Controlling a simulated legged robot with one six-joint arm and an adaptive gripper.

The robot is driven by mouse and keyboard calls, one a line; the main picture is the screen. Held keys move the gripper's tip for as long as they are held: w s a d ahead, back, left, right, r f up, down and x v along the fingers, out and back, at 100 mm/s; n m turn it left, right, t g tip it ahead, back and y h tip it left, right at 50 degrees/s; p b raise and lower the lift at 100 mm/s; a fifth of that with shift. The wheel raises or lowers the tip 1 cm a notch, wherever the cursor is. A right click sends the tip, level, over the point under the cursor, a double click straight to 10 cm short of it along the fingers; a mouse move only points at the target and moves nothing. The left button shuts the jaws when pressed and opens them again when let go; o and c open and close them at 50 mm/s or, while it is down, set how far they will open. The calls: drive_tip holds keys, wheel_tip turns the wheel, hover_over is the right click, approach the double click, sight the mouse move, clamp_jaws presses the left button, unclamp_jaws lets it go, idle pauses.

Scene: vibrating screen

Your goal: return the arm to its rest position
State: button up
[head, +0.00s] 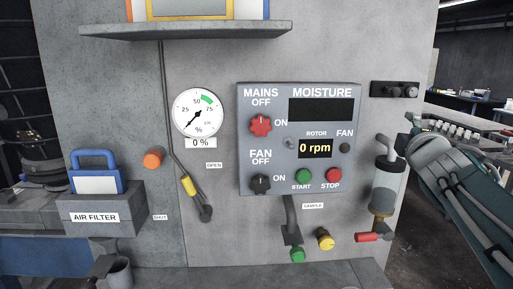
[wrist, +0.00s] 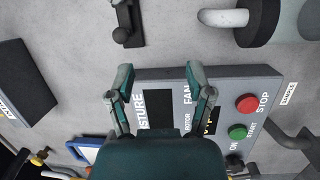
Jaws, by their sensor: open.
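My gripper (wrist: 160,72) shows in the wrist view with its two dark teal fingers spread apart and nothing between them. Behind the fingers, the grey control panel (wrist: 226,82) appears turned sideways, with a gap that I cannot judge exactly. Part of my arm (head: 462,190) reaches in along the right side of the head view, right of the panel (head: 245,150). I cannot make out the fingers there. The panel's moisture screen (head: 321,110) is dark and its rotor display (head: 316,148) reads 0 rpm. The gauge (head: 199,112) reads 0 %.
A shelf (head: 185,30) overhangs the wall. A yellow-handled lever (head: 188,185) and the air filter box (head: 95,215) stand to the left. A black bracket (head: 394,89) sits upper right.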

drive_tip(key=s+a+f+m+g+y, duration=0.1)
drive_tip(key=s+a+f+m+g, duration=0.3)
drive_tip(key=s+f, duration=0.3)
drive_tip(key=s+a+f+m+g+y, duration=0.2)
drive_tip(key=s+a+f+m+g, duration=0.2)
drive_tip(key=s+f, duration=0.4)
drive_tip(key=s+a+f+m+g+y, duration=0.1)
drive_tip(key=s+a+f+m+g, duration=0.3)
drive_tip(key=f, duration=0.9)
drive_tip(key=s+a+m, duration=0.2)
drive_tip(key=s+a, duration=0.2)
drive_tip(key=shift+s+f+m+g+y, duration=0.25)
drive_tip(key=shift+f+m+g+y, duration=0.05)
drive_tip(key=shift+f, duration=0.05)
drive_tip(key=shift+o, duration=0.2)
drive_tip(key=shift+w+r, duration=0.1)
